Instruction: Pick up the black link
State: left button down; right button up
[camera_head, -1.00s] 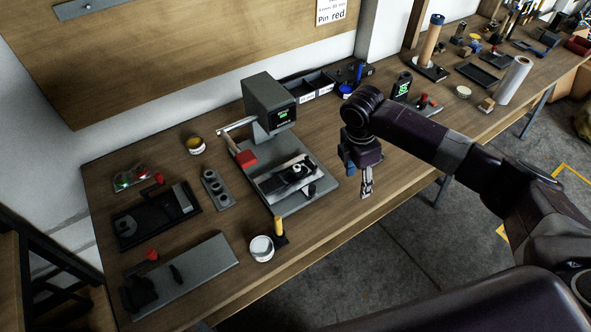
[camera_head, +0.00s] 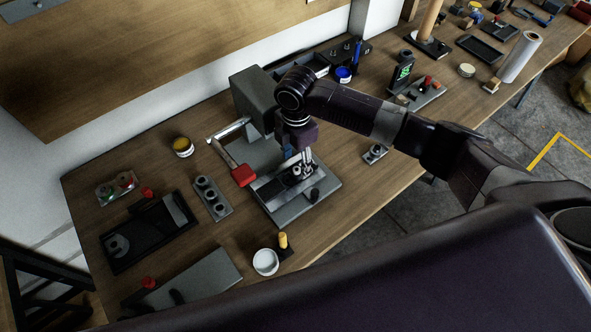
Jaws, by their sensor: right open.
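A dark piece that looks like the black link (camera_head: 287,180) lies on the light plate of the grey press base, partly covered by my gripper. My right gripper (camera_head: 301,168) points down right over that plate, in front of the press head. It is open; at this size I cannot tell whether its fingers touch or straddle the dark piece. My left gripper is not in view.
The grey press (camera_head: 256,100) stands close behind the gripper, with its red-handled lever (camera_head: 243,175) to the left. A white cup (camera_head: 265,262) and a yellow-topped pin (camera_head: 283,240) stand in front. A holder with round sockets (camera_head: 212,198) sits left.

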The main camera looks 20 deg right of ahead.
aim_at(296, 169)
notch_tip(296, 169, down, 4)
jog(key=shift+s+r+p, duration=0.1)
jog(key=shift+r+p, duration=0.05)
jog(key=shift+p, duration=0.55)
jog(key=shift+f, duration=0.45)
jog(key=c, duration=1.2)
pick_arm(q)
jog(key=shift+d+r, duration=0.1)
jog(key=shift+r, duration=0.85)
pick_arm(e)
grip_shut()
